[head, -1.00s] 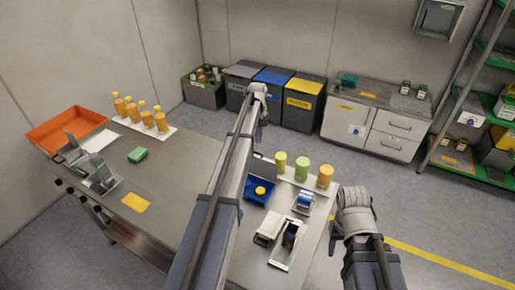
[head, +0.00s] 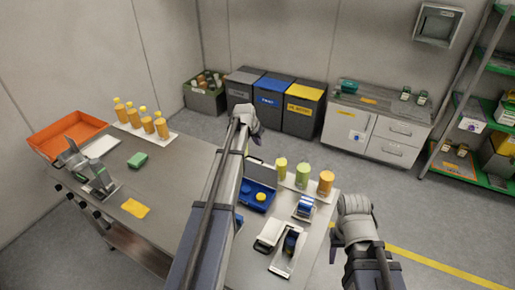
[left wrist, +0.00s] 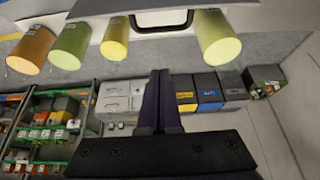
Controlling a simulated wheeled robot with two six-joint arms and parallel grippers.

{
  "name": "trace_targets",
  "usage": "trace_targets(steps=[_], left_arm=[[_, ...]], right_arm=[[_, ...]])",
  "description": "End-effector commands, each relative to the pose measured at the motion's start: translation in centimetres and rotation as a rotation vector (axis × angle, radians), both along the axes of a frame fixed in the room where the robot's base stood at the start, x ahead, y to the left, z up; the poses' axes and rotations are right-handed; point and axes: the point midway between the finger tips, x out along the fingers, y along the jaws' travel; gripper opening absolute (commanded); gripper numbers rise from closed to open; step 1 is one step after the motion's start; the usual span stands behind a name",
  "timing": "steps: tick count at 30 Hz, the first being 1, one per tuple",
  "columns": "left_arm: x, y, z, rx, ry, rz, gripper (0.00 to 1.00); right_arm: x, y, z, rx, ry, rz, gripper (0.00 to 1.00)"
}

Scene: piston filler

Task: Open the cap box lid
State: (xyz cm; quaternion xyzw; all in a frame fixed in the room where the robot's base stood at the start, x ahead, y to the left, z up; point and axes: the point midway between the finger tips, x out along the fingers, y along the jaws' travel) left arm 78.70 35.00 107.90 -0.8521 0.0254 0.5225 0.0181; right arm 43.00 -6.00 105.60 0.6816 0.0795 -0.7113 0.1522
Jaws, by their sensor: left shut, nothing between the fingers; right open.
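The cap box (head: 252,199) is a blue box on the right part of the table, with yellow caps inside. My right gripper (head: 337,243) is open and empty near the table's right edge, away from the box.
Green and orange cups (head: 302,176) stand on a white mat right of the box. A blue-and-white item (head: 304,207) and a pale device (head: 285,248) sit nearer. Three bins (head: 272,98) and a cabinet (head: 380,130) stand behind the table.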

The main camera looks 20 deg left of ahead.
Motion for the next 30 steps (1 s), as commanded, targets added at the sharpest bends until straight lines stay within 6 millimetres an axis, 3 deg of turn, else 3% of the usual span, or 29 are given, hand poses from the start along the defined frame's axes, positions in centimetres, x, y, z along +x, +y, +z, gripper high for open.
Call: trace_targets(steps=[21, 24, 30], left_arm=[[4.5, -0.2, -9.3, 0.0, 0.001, 0.001, 0.0], [2.2, -0.2, -8.0, 0.0, 0.001, 0.003, 0.0], [0.4, -0.1, -7.7, 0.0, 0.001, 0.001, 0.0]], right_arm=[[0.0, 0.0, -9.3, -0.001, 0.0, 0.001, 0.5], [0.0, 0.0, -8.0, -0.001, 0.0, 0.001, 0.5], [0.0, 0.0, -7.7, -0.001, 0.0, 0.001, 0.5]])
